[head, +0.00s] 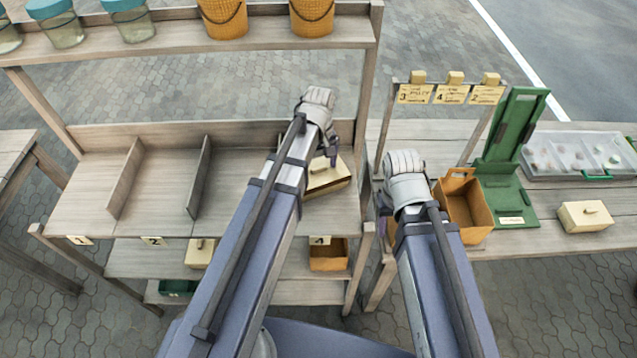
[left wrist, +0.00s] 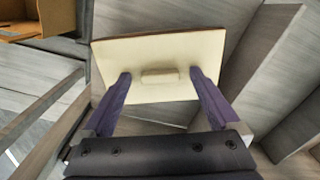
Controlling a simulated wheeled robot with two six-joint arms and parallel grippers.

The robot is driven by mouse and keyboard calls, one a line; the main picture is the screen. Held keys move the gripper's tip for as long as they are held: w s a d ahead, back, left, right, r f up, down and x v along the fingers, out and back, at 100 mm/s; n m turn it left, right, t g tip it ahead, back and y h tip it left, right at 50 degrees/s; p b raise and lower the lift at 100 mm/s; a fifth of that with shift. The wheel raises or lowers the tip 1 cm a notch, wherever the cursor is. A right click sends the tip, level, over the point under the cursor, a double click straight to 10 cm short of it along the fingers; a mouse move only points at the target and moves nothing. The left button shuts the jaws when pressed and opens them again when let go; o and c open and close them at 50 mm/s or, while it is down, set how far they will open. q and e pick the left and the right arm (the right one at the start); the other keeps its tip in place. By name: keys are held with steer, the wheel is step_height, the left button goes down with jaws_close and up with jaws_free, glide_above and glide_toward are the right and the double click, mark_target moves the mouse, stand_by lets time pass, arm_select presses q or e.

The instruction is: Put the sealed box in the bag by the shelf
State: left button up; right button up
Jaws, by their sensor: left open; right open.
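A cream box (head: 330,180) with a small grip on its lid stands on the upper deck of the shelf, in the rightmost bay. My left gripper (head: 328,152) is above it. In the left wrist view the open fingers (left wrist: 158,95) stand apart on either side of the cream lid (left wrist: 150,55) and its grip; I cannot tell whether they touch it. An open orange-brown bag (head: 468,212) stands on the right table, beside the shelf. My right gripper (head: 388,205) is left of the bag, mostly hidden behind its own wrist.
Other cream boxes are on the lower shelf (head: 198,253) and right table (head: 590,217). An orange bin (head: 329,255) is on the lower shelf. Upright dividers (head: 198,172) split the shelf.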

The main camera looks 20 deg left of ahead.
arm_select(q)
jaws_close()
stand_by(0.7)
